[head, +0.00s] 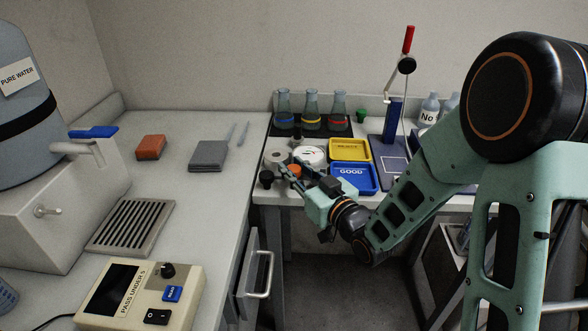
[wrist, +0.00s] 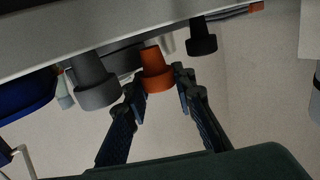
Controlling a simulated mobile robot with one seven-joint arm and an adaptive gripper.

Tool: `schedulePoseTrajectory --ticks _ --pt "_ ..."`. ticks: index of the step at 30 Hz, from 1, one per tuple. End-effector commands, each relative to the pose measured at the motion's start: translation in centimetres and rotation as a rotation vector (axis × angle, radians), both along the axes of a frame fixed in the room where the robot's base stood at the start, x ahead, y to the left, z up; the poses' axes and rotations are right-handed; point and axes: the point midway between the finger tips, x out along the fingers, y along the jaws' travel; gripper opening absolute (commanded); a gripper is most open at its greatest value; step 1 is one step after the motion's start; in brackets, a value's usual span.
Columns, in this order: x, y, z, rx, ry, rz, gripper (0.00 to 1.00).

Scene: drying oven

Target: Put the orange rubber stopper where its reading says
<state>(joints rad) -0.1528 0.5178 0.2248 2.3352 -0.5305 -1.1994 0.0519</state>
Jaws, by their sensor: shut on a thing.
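The orange rubber stopper (head: 294,170) is at the front of the right-hand bench, left of the blue tray. My gripper (head: 300,176) is shut on it. In the wrist view the stopper (wrist: 156,72) sits between my two fingers (wrist: 157,84); I cannot tell whether it is clear of the bench. The blue tray (head: 374,190) reads GOOD. The yellow tray (head: 368,143) behind it has a label too small to read surely. The meter (head: 190,290) at the lower left reads PASS UNDER 5; its screen (head: 110,288) is dark, with no reading visible.
A black stopper (head: 266,178) stands left of the orange one. A grey stopper (wrist: 95,82) is close beside my fingers. Several flasks (head: 312,108) and a stand (head: 392,120) are behind. An open drawer (head: 254,270) is below. The left bench has free room around the grey cloth (head: 208,156).

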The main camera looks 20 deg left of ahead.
Motion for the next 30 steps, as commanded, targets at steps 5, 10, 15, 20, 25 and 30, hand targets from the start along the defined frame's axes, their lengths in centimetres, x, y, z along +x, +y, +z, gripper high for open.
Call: schedulePoseTrajectory --ticks 5,10,15,20,25,30 --pt "0.0 0.0 0.0 0.0 0.0 0.0 0.34" --pt "0.0 0.0 0.0 0.0 0.0 0.0 0.41" --pt "0.0 0.0 0.0 0.0 0.0 0.0 0.41" --pt "0.0 0.0 0.7 0.0 0.001 0.001 0.41" --pt "-0.8 -1.1 1.3 -0.002 0.003 -0.003 0.41" --pt "-3.6 -4.4 1.5 -0.002 0.003 -0.004 0.41"
